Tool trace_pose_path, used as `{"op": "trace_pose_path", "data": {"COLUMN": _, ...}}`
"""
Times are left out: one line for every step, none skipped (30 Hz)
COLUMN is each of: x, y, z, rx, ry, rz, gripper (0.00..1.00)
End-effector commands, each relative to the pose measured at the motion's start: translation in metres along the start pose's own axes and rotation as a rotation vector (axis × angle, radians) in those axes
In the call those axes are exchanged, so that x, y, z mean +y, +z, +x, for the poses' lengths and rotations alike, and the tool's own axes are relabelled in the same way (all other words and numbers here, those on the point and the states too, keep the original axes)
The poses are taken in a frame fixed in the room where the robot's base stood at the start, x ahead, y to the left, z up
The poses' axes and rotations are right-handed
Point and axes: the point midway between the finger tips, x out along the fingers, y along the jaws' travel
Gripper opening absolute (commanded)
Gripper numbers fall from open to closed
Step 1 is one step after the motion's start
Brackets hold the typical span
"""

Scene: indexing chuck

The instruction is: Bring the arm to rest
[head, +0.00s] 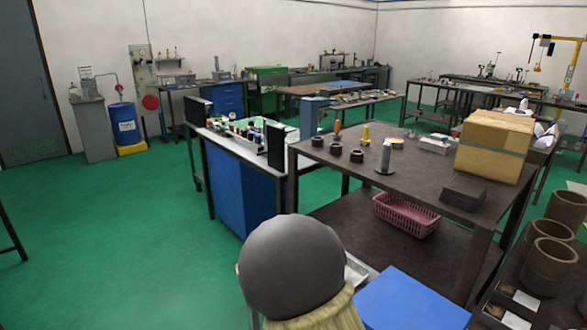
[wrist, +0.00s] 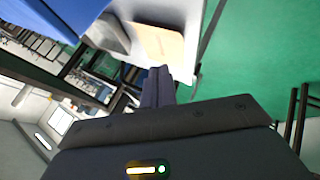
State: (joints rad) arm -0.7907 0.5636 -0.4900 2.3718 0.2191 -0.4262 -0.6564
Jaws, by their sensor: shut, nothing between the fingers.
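My gripper (wrist: 158,72) shows in the wrist view, its two dark fingers together with nothing between them. It points past a pale surface (wrist: 187,14) bearing a flat tan-orange piece (wrist: 160,43); I cannot tell what that piece is. The fingers look free of contact, and the view is tilted. The gripper and arm cannot be made out in the head view. No indexing chuck can be clearly identified.
A dark metal table (head: 345,178) holds black rings, a cardboard box (head: 495,147) and a grey block (head: 463,191). A pink basket (head: 406,214) sits on its lower shelf. A grey rounded shape (head: 293,267) fills the near foreground. Green floor (head: 130,230) is clear at left.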

Motion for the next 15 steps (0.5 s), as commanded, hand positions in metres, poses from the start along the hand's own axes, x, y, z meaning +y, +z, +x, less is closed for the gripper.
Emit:
{"op": "trace_pose_path", "data": {"x": 0.01, "y": 0.009, "z": -0.012, "rx": -0.029, "ry": -0.033, "rz": 0.078, "gripper": 0.0}}
{"op": "trace_pose_path", "data": {"x": 0.013, "y": 0.015, "z": -0.018, "rx": -0.046, "ry": -0.054, "rz": 0.121, "gripper": 0.0}}
{"op": "trace_pose_path", "data": {"x": 0.016, "y": 0.022, "z": -0.026, "rx": -0.07, "ry": -0.081, "rz": 0.176, "gripper": 0.0}}
{"op": "trace_pose_path", "data": {"x": 0.018, "y": 0.028, "z": -0.032, "rx": -0.088, "ry": -0.1, "rz": 0.217, "gripper": 0.0}}
{"op": "trace_pose_path", "data": {"x": 0.021, "y": 0.033, "z": -0.039, "rx": -0.105, "ry": -0.119, "rz": 0.258, "gripper": 0.0}}
{"op": "trace_pose_path", "data": {"x": 0.024, "y": 0.039, "z": -0.048, "rx": -0.127, "ry": -0.142, "rz": 0.309, "gripper": 0.0}}
{"op": "trace_pose_path", "data": {"x": 0.026, "y": 0.044, "z": -0.055, "rx": -0.144, "ry": -0.158, "rz": 0.347, "gripper": 0.0}}
{"op": "trace_pose_path", "data": {"x": 0.028, "y": 0.049, "z": -0.063, "rx": -0.162, "ry": -0.173, "rz": 0.385, "gripper": 0.0}}
{"op": "trace_pose_path", "data": {"x": 0.031, "y": 0.056, "z": -0.073, "rx": -0.185, "ry": -0.193, "rz": 0.433, "gripper": 0.0}}
{"op": "trace_pose_path", "data": {"x": 0.033, "y": 0.06, "z": -0.081, "rx": -0.202, "ry": -0.205, "rz": 0.468, "gripper": 0.0}}
{"op": "trace_pose_path", "data": {"x": 0.035, "y": 0.065, "z": -0.089, "rx": -0.219, "ry": -0.217, "rz": 0.502, "gripper": 0.0}}
{"op": "trace_pose_path", "data": {"x": 0.038, "y": 0.071, "z": -0.1, "rx": -0.243, "ry": -0.231, "rz": 0.547, "gripper": 0.0}}
{"op": "trace_pose_path", "data": {"x": 0.04, "y": 0.076, "z": -0.108, "rx": -0.261, "ry": -0.24, "rz": 0.579, "gripper": 0.0}}
{"op": "trace_pose_path", "data": {"x": 0.041, "y": 0.08, "z": -0.117, "rx": -0.279, "ry": -0.249, "rz": 0.61, "gripper": 0.0}}
{"op": "trace_pose_path", "data": {"x": 0.044, "y": 0.086, "z": -0.128, "rx": -0.303, "ry": -0.257, "rz": 0.651, "gripper": 0.0}}
